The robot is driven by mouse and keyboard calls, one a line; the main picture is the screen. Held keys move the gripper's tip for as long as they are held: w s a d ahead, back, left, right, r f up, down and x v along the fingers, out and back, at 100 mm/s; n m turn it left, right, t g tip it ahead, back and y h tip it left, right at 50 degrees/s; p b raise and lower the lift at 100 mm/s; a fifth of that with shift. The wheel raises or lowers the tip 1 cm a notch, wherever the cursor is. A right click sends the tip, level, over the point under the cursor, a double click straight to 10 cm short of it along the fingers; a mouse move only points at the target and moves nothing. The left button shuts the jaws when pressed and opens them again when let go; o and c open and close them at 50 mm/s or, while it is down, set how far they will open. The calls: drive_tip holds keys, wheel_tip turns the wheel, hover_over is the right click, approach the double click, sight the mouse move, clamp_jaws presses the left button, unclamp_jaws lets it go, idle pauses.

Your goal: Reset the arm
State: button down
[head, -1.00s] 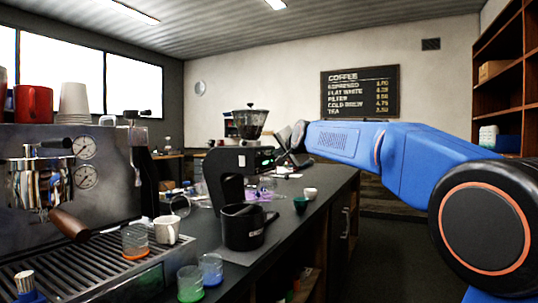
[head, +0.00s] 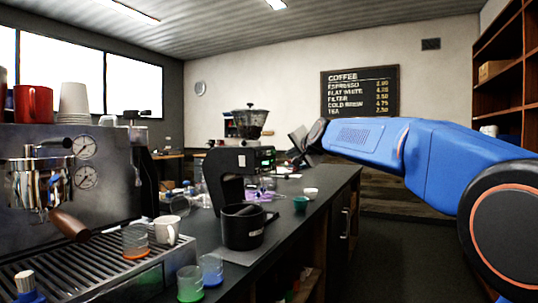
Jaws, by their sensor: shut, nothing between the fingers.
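My blue arm (head: 430,150) reaches in from the right edge of the head view, with its far end over the counter's right side. My gripper (head: 297,145) is a small dark shape at that end, just right of the black brewer (head: 228,172). It is shut and nothing shows in it. It appears raised above the counter; part of it is hidden behind the wrist.
A black pitcher (head: 243,226) stands in front of the brewer. A green cup (head: 301,203) and a white cup (head: 311,193) stand near the counter's right edge. An espresso machine (head: 110,200) fills the left. The floor (head: 385,260) on the right is clear.

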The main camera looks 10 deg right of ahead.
drive_tip(key=s+d+f+n+g+h, duration=0.1)
drive_tip(key=s+d+f+n+g, duration=0.1)
drive_tip(key=s+f, duration=1.2)
drive_tip(key=s+d+f+n+g, duration=0.2)
drive_tip(key=s+f+n+g, duration=0.2)
drive_tip(key=s+f, duration=1)
drive_tip(key=s+d+f+n+g+h, duration=0.1)
drive_tip(key=s+d+f+n+g, duration=0.1)
drive_tip(key=s+f, duration=1.2)
drive_tip(key=s+n+g, duration=0.1)
drive_tip(key=s+g, duration=0.1)
drive_tip(key=s, duration=1)
drive_tip(key=shift+s+f+n+h, duration=0.2)
drive_tip(key=shift+f+n+h, duration=0.1)
drive_tip(key=shift+f, duration=0.1)
